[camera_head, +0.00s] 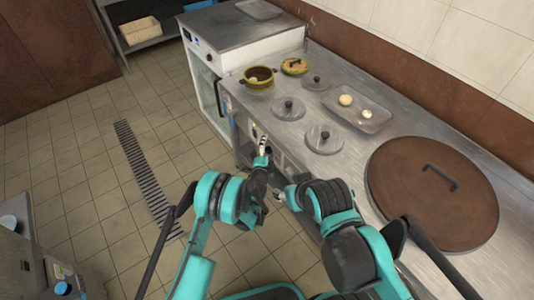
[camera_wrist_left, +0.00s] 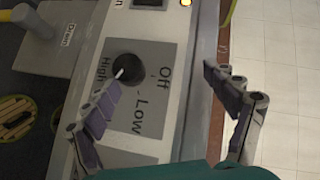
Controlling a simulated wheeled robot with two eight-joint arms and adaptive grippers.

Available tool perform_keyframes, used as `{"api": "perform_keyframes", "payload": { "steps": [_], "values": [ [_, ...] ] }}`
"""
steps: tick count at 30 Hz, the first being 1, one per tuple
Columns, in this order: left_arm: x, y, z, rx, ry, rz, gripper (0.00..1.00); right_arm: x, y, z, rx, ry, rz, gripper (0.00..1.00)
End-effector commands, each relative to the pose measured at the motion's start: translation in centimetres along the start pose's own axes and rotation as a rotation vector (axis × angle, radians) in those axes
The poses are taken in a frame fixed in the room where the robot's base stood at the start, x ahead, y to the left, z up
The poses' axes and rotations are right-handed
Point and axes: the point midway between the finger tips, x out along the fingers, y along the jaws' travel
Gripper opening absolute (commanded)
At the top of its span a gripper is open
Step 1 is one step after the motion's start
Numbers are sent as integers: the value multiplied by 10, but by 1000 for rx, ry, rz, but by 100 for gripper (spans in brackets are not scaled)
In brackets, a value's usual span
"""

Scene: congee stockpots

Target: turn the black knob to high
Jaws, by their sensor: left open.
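The black knob (camera_wrist_left: 128,69) is on a grey control panel (camera_wrist_left: 150,50) marked Off, Low and High in the left wrist view. Its white mark lies on the side of the High label. My left gripper (camera_wrist_left: 160,80) is open, with one fingertip by the knob's lower-left edge and the other well off to the right. I cannot tell whether it touches the knob. In the head view my left gripper (camera_head: 262,152) is at the counter's front face, where the knob is too small to make out. My right gripper (camera_head: 279,194) is small and partly hidden by its arm.
A steel counter (camera_head: 345,135) holds several round lids, a tray (camera_head: 358,112), a green pot (camera_head: 259,78) and a large brown lid (camera_head: 431,195). A lit yellow indicator (camera_wrist_left: 186,3) and a Drain label (camera_wrist_left: 68,35) are near the knob.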

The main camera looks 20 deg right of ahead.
Motion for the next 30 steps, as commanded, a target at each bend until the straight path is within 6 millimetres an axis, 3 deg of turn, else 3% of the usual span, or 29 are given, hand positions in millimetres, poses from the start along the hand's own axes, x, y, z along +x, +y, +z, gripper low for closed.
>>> {"api": "perform_keyframes", "payload": {
  "steps": [1,2,4,7,23,26,30],
  "values": [
    [-2,-19,1,9,-3,-11,68,-1,0,-1,0,0,0,52],
    [-2,-24,0,9,-3,-11,69,-1,0,-1,0,0,0,52],
    [-5,-35,-2,9,-4,-11,53,-1,0,-1,0,0,0,52],
    [-7,-47,-6,9,-4,-10,53,-1,0,-1,0,0,0,52],
    [-10,-60,-8,-2,-10,-5,53,-1,0,0,0,0,0,52],
    [-13,-77,0,-35,-33,5,53,-1,0,0,0,0,0,52],
    [-32,-133,30,-154,-116,38,53,-1,0,-1,0,0,0,52]
  ]
}}
